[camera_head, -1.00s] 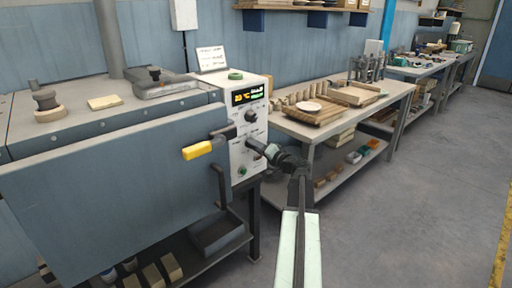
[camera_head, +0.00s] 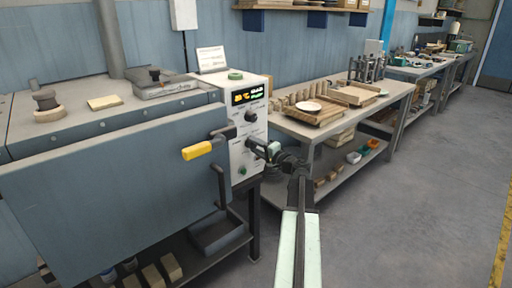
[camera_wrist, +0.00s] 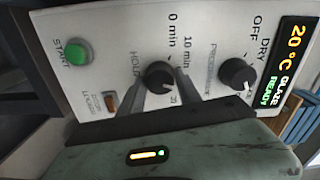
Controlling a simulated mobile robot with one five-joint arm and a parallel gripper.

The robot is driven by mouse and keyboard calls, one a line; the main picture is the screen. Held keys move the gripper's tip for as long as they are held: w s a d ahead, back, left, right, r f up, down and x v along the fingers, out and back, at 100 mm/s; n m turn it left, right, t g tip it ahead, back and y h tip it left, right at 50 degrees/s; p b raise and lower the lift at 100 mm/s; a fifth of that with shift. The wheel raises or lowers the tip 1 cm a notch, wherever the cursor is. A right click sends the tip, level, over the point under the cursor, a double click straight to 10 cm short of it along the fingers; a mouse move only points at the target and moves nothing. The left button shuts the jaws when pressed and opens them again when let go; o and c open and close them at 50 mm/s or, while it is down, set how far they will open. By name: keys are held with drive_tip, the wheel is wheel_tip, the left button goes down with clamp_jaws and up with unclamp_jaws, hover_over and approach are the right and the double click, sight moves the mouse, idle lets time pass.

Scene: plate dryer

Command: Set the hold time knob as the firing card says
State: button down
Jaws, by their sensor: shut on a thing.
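My gripper (camera_wrist: 158,84) is shut on this knob, one finger on each side. Marks 0 min and 10 min show beside it; another mark is partly covered. The knob's pointer is too unclear to read. In the head view my gripper (camera_head: 262,148) reaches the panel's lower middle and hides the knob. The firing card (camera_head: 211,58) stands on the back of the kiln top; its writing is too small to read.
The display (camera_wrist: 287,62) reads 20 °C GLAZE READY. The kiln door's yellow handle (camera_head: 198,150) juts out left of my gripper. A workbench (camera_head: 340,115) stands behind.

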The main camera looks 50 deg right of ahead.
drive_tip(key=c, duration=0.8)
unclamp_jaws()
drive_tip(key=shift+c, duration=0.2)
drive_tip(key=s, duration=0.8)
drive_tip(key=shift+a, duration=0.25)
